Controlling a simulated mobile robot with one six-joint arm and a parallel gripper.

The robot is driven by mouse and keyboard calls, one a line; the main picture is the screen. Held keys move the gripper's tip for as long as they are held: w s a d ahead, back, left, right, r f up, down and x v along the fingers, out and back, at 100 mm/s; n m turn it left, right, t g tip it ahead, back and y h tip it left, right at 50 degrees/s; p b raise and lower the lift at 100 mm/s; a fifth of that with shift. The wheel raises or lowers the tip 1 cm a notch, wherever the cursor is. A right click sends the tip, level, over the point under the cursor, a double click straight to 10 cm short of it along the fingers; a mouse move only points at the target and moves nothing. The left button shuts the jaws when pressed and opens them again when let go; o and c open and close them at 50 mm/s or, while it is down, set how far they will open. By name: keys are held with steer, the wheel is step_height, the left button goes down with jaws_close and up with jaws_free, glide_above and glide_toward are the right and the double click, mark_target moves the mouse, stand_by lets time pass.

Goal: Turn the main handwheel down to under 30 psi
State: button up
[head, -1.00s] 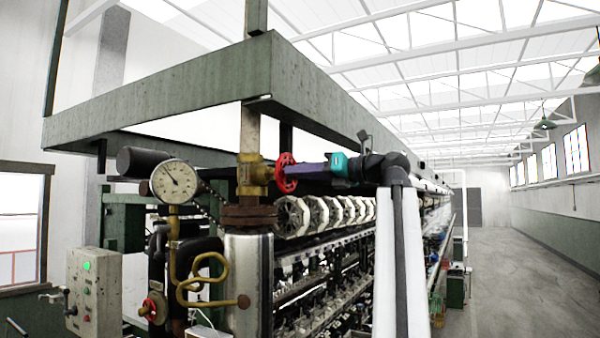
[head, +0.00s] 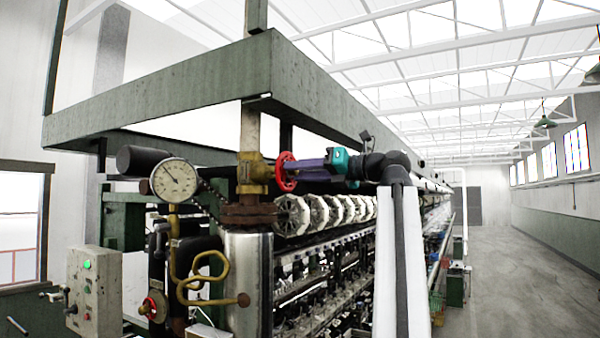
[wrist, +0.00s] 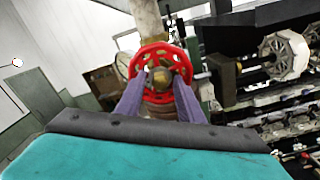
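The red handwheel (head: 286,171) sits on a brass valve (head: 252,173) on the upright pipe. My gripper (head: 298,172) reaches it from the right, with its purple fingers at the wheel face. In the wrist view the red wheel (wrist: 160,54) faces me, its hub between the two fingers of my gripper (wrist: 160,82). The fingers are spread apart, with a gap on each side of the hub. Whether the tips touch the rim or spokes cannot be told. A round white pressure gauge (head: 175,180) stands left of the valve; its needle points up-left, and its numbers are too small to read.
A smaller red handwheel (head: 154,306) sits low at the left, near a control box (head: 95,290) with a green light. A brass coiled pipe (head: 205,278) and a steel cylinder (head: 249,285) stand below the valve. A green beam (head: 200,95) runs overhead. The right aisle is clear.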

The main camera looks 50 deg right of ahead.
steer(key=v, duration=0.3)
stand_by(0.5)
steer(key=shift+n+b, duration=0.9)
steer(key=shift+n, duration=1.6)
steer(key=shift+w, duration=0.15)
steer(key=p+x, duration=0.1)
steer(key=x, duration=0.2)
